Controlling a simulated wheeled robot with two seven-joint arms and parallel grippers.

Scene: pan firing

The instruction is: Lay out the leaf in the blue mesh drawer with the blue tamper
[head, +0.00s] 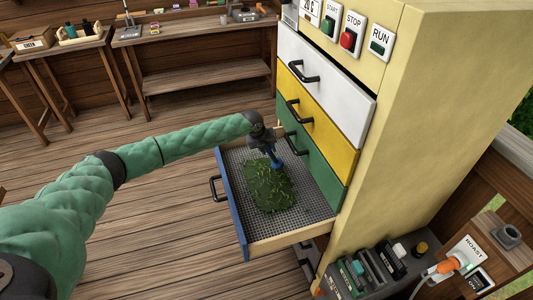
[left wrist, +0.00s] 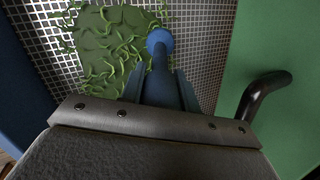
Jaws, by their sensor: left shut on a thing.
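The blue mesh drawer (head: 231,203) is pulled out at the bottom of the cabinet's drawer stack, with a grey mesh floor. Green leaf (head: 270,187) lies on the mesh in a roughly rectangular patch, with loose strands at its edges; it also shows in the left wrist view (left wrist: 105,45). My left gripper (head: 268,147) is over the drawer, shut on the blue tamper (left wrist: 160,85). The tamper's round end is at the leaf patch's edge; whether it touches is unclear. The tamper also shows in the head view (head: 276,163). My right gripper is out of view.
White (head: 314,88), yellow (head: 311,117) and green (head: 309,160) drawers with black handles are shut above the blue one. A panel with START, STOP and RUN buttons is at the top. A bench with plugs and a ROAST switch (head: 468,249) stands lower right. Workbenches stand behind.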

